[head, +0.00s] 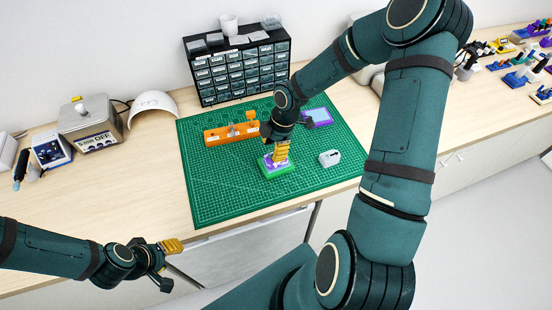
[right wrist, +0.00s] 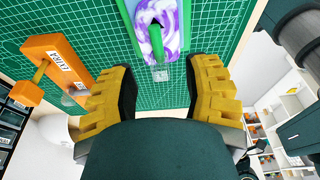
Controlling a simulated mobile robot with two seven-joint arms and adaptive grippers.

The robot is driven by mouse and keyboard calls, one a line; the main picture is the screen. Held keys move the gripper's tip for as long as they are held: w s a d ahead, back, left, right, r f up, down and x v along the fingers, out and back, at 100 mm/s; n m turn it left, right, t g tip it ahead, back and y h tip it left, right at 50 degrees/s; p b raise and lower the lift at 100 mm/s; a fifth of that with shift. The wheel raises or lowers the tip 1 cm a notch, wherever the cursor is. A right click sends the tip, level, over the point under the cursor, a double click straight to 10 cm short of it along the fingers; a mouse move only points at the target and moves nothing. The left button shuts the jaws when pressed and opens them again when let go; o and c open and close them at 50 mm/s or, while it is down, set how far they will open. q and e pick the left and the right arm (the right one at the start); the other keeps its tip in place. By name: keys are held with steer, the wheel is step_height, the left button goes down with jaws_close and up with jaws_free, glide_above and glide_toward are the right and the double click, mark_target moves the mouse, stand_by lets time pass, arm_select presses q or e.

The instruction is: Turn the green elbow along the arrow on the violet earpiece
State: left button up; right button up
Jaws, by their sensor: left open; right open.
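The violet and white marbled earpiece (right wrist: 177,18) lies on a green block (right wrist: 207,22) at the top of the right wrist view. The green elbow (right wrist: 156,35) sticks out from it, with a small clear piece near its lower end. I cannot make out an arrow. In the head view the earpiece's green block (head: 279,174) is on the mat, mostly under my right gripper (head: 277,154). My right gripper (right wrist: 163,92) is open, its yellow fingers apart on either side below the elbow, with nothing between them. My left gripper (head: 175,246) is open and empty, off the table's front edge.
The green cutting mat (head: 215,190) has free room at the front left. A black drawer cabinet (head: 238,72) is behind.

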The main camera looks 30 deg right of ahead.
steer(key=v, duration=1)
steer(key=shift+r, duration=0.4)
steer(key=shift+s+d, duration=0.15)
